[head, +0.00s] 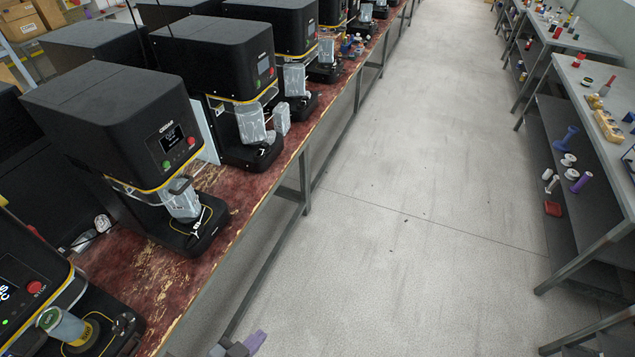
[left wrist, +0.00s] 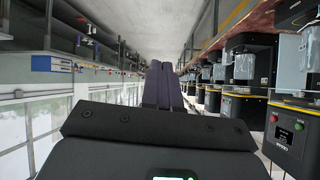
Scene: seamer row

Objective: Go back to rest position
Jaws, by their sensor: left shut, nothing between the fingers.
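My left gripper (head: 252,342) shows only in part at the bottom edge of the head view, over the aisle floor and just right of the front edge of the worktable. In the left wrist view its two dark purple fingers (left wrist: 162,86) are together, with nothing held between them. The fingers point along the aisle and touch nothing. My right gripper is in neither view.
Black seamer machines (head: 115,120) stand in a row on the worn red worktable (head: 160,262) at left. The nearest one holds a can (head: 62,325). Grey shelving (head: 590,135) with small items lines the right. The aisle floor (head: 400,200) between is clear.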

